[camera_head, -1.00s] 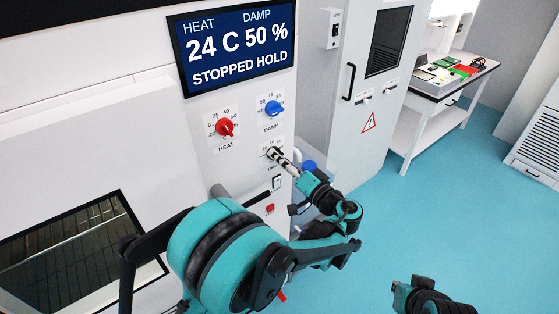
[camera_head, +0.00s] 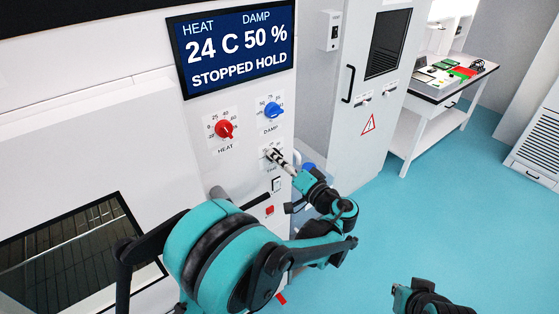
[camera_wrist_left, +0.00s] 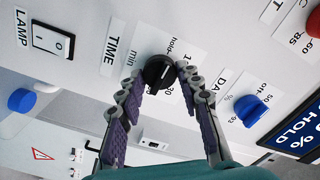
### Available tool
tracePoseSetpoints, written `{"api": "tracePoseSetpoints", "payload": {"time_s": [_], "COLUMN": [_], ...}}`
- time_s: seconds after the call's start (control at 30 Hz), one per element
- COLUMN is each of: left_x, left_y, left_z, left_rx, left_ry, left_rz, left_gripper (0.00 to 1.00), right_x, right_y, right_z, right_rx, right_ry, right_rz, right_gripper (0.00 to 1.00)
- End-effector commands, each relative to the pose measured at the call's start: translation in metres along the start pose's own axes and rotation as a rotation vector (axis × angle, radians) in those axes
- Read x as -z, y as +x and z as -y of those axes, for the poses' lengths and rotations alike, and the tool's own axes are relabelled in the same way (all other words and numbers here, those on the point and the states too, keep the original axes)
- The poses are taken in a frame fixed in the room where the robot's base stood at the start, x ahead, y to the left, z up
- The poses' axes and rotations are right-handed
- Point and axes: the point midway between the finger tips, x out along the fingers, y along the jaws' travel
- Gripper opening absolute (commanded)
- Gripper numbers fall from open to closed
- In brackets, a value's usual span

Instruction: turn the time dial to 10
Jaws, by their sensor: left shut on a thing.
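The time dial (camera_wrist_left: 158,71) is a black round knob with a white pointer line, on a white label marked TIME and min. Its number marks, including hold and 30, are partly covered by my fingers. My left gripper (camera_wrist_left: 160,78) has one finger on each side of the knob and is shut on it. In the head view the left gripper (camera_head: 277,157) reaches the panel below the blue damp dial (camera_head: 272,110) and hides most of the time dial.
The display (camera_head: 235,48) reads 24 C, 50 %, STOPPED HOLD. The red heat dial (camera_head: 224,129) is up and left of my gripper. The lamp switch (camera_wrist_left: 52,40) and a red button (camera_head: 269,210) sit below the time dial. Floor to the right is clear.

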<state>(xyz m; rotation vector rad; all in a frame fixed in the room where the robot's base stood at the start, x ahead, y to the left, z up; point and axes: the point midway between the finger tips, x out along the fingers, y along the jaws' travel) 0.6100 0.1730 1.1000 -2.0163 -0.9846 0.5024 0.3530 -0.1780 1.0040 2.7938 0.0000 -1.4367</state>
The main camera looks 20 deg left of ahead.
Motion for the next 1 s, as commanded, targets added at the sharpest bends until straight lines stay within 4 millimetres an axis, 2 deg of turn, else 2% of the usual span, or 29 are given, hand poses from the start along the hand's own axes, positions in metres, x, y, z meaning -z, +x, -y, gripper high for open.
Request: {"api": "tracePoseSetpoints", "payload": {"time_s": [0.7,1.0], "left_x": [-0.0004,-0.0004], "left_y": [-0.0001,-0.0001], "left_z": [-0.0006,-0.0006], "left_rx": [-0.001,-0.002], "left_ry": [0.535,0.687], "left_rz": [0.0,0.0], "left_gripper": [0.06,0.06], "right_x": [-0.0012,-0.0015], "right_y": [0.0017,0.002], "right_z": [0.0,0.0], "right_rx": [0.0,0.0], "right_ry": [0.0,0.0], "right_rz": [0.0,0.0], "right_gripper": [0.0,0.0]}}
